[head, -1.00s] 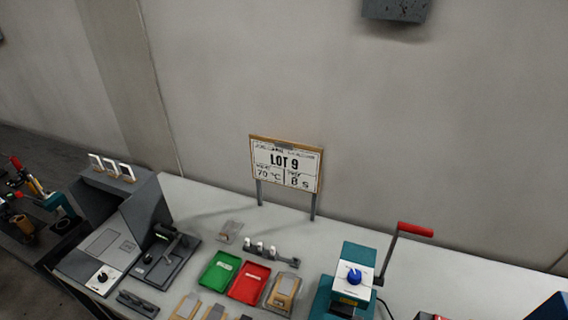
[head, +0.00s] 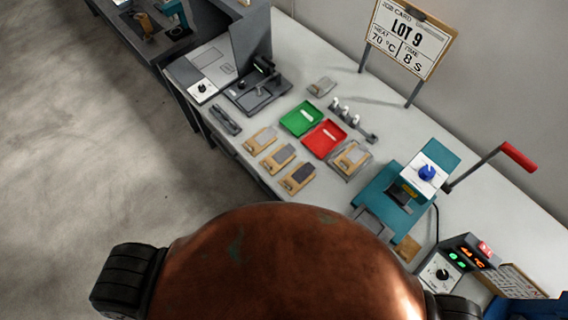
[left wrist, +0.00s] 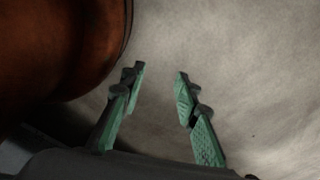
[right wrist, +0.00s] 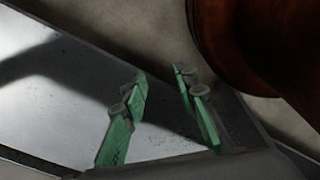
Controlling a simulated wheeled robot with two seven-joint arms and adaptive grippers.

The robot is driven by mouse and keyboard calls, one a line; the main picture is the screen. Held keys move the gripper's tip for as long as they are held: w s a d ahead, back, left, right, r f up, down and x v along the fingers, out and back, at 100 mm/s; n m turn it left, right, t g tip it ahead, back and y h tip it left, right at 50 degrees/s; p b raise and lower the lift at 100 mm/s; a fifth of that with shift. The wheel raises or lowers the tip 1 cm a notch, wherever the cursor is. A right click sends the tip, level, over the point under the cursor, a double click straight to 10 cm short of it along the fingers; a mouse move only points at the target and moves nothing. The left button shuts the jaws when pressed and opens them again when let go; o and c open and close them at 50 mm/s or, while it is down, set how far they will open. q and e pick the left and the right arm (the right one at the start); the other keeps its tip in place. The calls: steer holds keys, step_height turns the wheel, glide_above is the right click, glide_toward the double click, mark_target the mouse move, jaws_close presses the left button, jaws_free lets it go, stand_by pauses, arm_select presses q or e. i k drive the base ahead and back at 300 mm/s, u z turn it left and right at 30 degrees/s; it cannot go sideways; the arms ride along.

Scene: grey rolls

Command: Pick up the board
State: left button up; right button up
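Three small tan boards with grey pieces on them lie in a slanting row near the bench's front edge in the head view: a far one (head: 260,140), a middle one (head: 278,158) and a near one (head: 298,178). A similar tan piece (head: 350,159) sits in a grey holder beside the red tray. I cannot tell which is the task's board. My left gripper (left wrist: 160,76) is open and empty above a plain grey surface. My right gripper (right wrist: 160,76) is open and empty, with a pale grey surface behind it. Neither gripper shows in the head view.
Green (head: 301,118) and red (head: 324,139) trays lie mid-bench. A teal press (head: 404,190) with a red-handled lever stands right, near a control box (head: 447,266). A LOT 9 sign (head: 411,40) stands at the back. The floor (head: 90,150) at left is clear.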

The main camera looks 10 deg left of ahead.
mark_target(296, 179)
steer(key=z, duration=1)
steer(key=k, duration=1.95)
steer(key=u, duration=0.75)
